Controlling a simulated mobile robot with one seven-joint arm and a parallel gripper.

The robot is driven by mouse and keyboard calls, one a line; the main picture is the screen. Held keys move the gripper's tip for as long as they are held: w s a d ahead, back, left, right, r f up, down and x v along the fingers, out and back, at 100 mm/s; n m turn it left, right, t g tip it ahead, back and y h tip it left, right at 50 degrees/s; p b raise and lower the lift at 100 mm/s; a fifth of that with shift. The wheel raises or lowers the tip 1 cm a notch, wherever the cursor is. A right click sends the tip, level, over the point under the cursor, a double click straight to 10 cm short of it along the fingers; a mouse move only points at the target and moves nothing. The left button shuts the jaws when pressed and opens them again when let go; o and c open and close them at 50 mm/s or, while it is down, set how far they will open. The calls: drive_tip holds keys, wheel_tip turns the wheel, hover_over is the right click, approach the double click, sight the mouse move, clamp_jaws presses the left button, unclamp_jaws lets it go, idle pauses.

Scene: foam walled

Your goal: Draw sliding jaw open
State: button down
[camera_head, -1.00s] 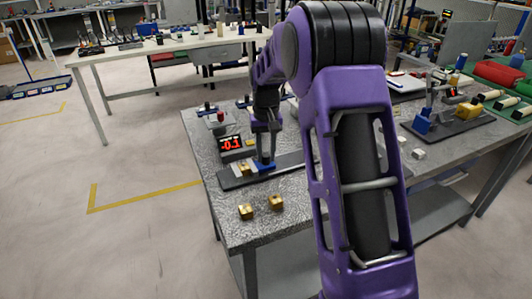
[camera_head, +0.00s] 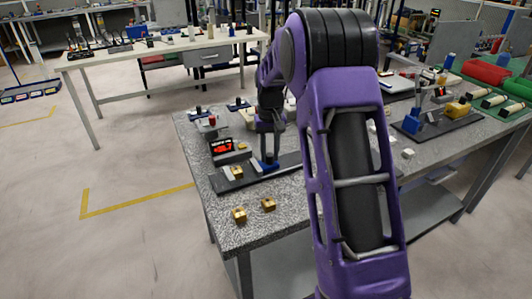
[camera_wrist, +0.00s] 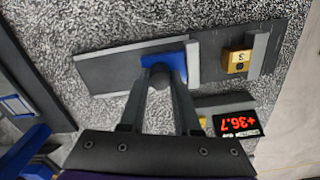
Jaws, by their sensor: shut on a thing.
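The sliding jaw is a blue block (camera_wrist: 178,64) with a grey face plate, seated on a dark flat rail (camera_wrist: 120,72). In the head view the blue jaw (camera_head: 265,164) sits near the middle of the rail. My gripper (camera_wrist: 160,82) is shut on the jaw's grey round post, which shows between the two fingers. In the head view my gripper (camera_head: 267,152) points down at the jaw. A brass block marked 3 (camera_wrist: 237,62) rests against the grey fixed end stop (camera_wrist: 259,54). Bare rail lies between the block and the jaw's face plate.
A display with red digits (camera_wrist: 238,123) reads +36.7 beside the rail. Two loose brass blocks (camera_head: 239,215) (camera_head: 268,203) lie near the table's front edge. A second blue and yellow fixture (camera_head: 440,118) stands to the right. My arm hides part of the speckled tabletop (camera_head: 205,200).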

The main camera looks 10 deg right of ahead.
sight(270, 155)
drive_tip(key=c, duration=0.9)
unclamp_jaws()
drive_tip(key=shift+r, duration=0.1)
wheel_tip(270, 155, up, 17)
drive_tip(key=p, duration=0.2)
drive_tip(key=shift+r+p, duration=0.15)
drive_tip(key=shift+p, duration=0.15)
